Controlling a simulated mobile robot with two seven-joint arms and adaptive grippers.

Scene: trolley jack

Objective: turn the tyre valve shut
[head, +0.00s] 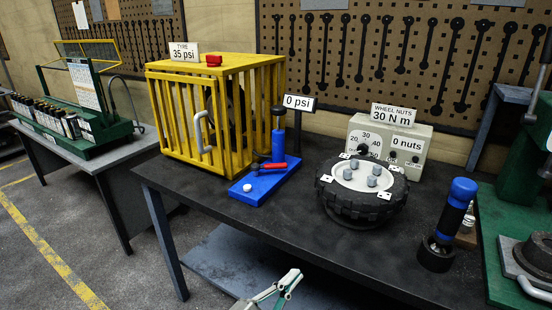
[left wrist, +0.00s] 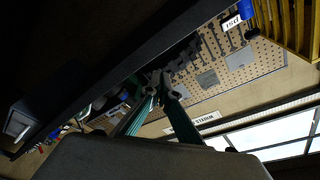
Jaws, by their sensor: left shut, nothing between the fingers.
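A blue base (head: 262,187) with an upright blue cylinder (head: 278,143) stands on the dark bench, right of the yellow cage (head: 215,112). A red handle (head: 268,165) lies low across the front of the cylinder and a white knob (head: 247,187) sits on the base; I cannot tell which part is the tyre valve. A sign reading 0 psi (head: 299,103) stands behind. My left gripper (head: 284,284) is low at the bottom edge, in front of the bench and apart from these parts. In the left wrist view its fingers (left wrist: 160,80) are together and empty. My right gripper is not in view.
The tyre (head: 333,207) lies on the bench (head: 200,192) with a torque display (head: 388,142) behind it. A blue-topped tool (head: 452,215) stands to the right. A pegboard with tools (head: 400,55) covers the back wall. Floor at the left is clear.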

